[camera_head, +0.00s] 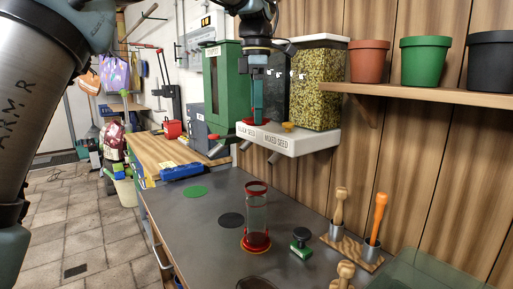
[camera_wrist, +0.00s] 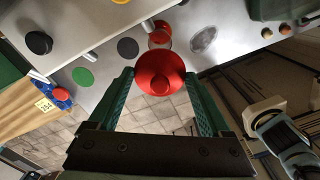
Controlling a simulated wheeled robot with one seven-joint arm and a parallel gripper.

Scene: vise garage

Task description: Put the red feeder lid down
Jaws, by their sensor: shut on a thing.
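My gripper (camera_head: 257,112) is shut on the red feeder lid (camera_wrist: 160,73) and holds it in the air in front of the seed dispenser shelf. In the wrist view the round lid with its central knob sits between the fingertips of my gripper (camera_wrist: 161,85). In the head view only a red edge of it shows below the fingers. The clear feeder tube (camera_head: 256,213), with a red rim and red base, stands upright on the grey bench (camera_head: 203,236), below the lid and apart from it. In the wrist view the feeder (camera_wrist: 160,38) is partly hidden behind the lid.
Green (camera_head: 195,191) and dark (camera_head: 231,220) round discs lie on the bench left of the feeder. The white dispenser shelf (camera_head: 290,140) juts out behind my gripper.

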